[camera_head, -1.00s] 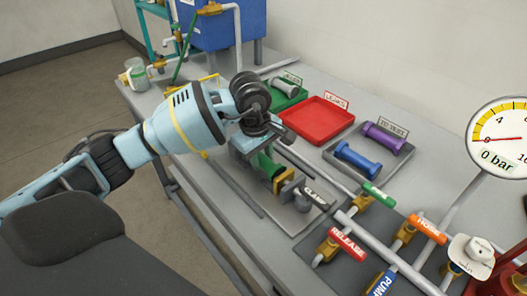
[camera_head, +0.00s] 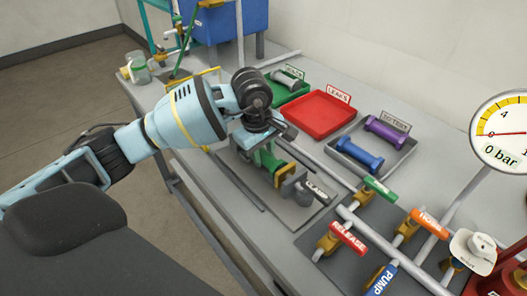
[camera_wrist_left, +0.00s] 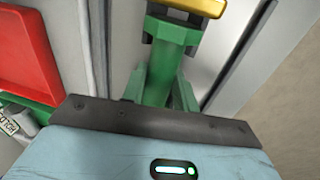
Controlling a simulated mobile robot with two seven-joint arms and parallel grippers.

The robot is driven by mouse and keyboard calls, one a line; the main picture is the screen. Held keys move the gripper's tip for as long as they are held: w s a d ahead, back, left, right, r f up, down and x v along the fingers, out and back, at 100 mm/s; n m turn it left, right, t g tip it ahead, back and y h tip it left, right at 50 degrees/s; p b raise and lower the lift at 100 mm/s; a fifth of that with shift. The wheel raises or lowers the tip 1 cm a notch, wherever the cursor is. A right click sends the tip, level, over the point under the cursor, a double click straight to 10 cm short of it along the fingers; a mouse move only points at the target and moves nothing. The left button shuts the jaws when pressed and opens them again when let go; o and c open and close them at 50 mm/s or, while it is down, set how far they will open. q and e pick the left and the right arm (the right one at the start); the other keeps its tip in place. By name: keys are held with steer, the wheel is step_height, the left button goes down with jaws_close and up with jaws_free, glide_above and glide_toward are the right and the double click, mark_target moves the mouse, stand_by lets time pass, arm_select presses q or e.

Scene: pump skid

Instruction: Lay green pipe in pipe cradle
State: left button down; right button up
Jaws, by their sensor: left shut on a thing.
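The green pipe (camera_head: 267,158) is at my left gripper (camera_head: 263,142), which is shut on it over the clamp station on the bench. The wrist view shows the pipe's green end flange (camera_wrist_left: 174,33) close to a brass-yellow fitting (camera_wrist_left: 200,6), which shows in the head view (camera_head: 284,172) beside the grey clamp (camera_head: 294,188). My gripper hides much of the pipe and the place below it. I cannot tell whether the pipe rests in the cradle or is just above it. My right gripper is not in view.
A red tray (camera_head: 318,113) and a green tray (camera_head: 292,94) holding a grey pipe stand behind. A grey tray (camera_head: 398,157) holds a purple pipe (camera_head: 386,133) and a blue pipe (camera_head: 359,154). Valve handles and a gauge (camera_head: 503,133) stand at the right.

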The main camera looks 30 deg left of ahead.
arm_select(q)
steer(key=c, duration=1)
jaws_free()
steer(key=shift+f, duration=0.1)
steer(key=shift+s+a+r, duration=0.1)
steer(key=shift+s+r, duration=0.1)
steer(key=shift+r, duration=1.1)
steer(key=shift+s+a+r, duration=0.1)
steer(key=shift+s+r, duration=0.1)
steer(key=shift+r, duration=1.15)
steer(key=shift+s+r, duration=0.2)
steer(key=shift+r, duration=1.1)
